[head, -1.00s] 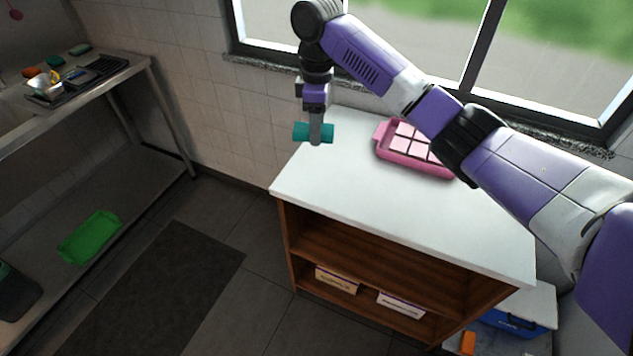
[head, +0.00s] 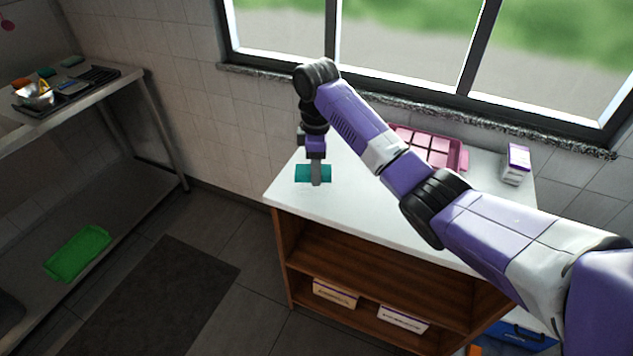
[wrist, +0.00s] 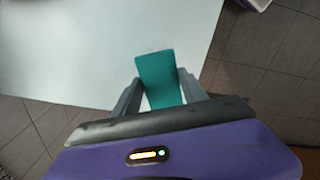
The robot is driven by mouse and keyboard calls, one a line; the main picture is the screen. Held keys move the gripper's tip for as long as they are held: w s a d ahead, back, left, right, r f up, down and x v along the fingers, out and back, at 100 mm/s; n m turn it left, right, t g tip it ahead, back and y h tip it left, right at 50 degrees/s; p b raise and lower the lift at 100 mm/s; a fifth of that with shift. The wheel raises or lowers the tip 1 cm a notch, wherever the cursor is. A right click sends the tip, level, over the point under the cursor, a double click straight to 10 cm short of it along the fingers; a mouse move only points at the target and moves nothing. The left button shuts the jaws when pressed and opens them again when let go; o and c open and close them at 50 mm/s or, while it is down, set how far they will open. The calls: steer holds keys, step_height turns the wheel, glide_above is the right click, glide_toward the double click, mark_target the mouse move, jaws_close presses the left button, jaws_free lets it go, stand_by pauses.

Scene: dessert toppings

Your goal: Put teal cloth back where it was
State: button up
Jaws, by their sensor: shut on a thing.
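The teal cloth (head: 301,173) is a small folded block at the left end of the white counter top (head: 385,210) in the head view. My gripper (head: 316,183) points down and is shut on it, with cloth showing on both sides of the fingers. In the wrist view the cloth (wrist: 158,75) sits between the two fingers (wrist: 158,92) and extends beyond them over the white surface. I cannot tell whether the cloth touches the counter or is just above it.
A pink tray (head: 463,160) with pale squares stands at the back of the counter, partly behind my arm. A white and purple carton (head: 516,163) stands to its right. Labelled boxes (head: 335,293) are on the shelf below. A metal table (head: 120,82) with dishes is at the left.

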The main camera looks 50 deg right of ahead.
mark_target(316, 189)
steer(key=shift+f, duration=2.2)
steer(key=shift+f, duration=0.15)
steer(key=o, duration=1.3)
step_height(316, 189, up, 12)
steer(key=shift+r+p, duration=0.2)
steer(key=shift+p, duration=0.8)
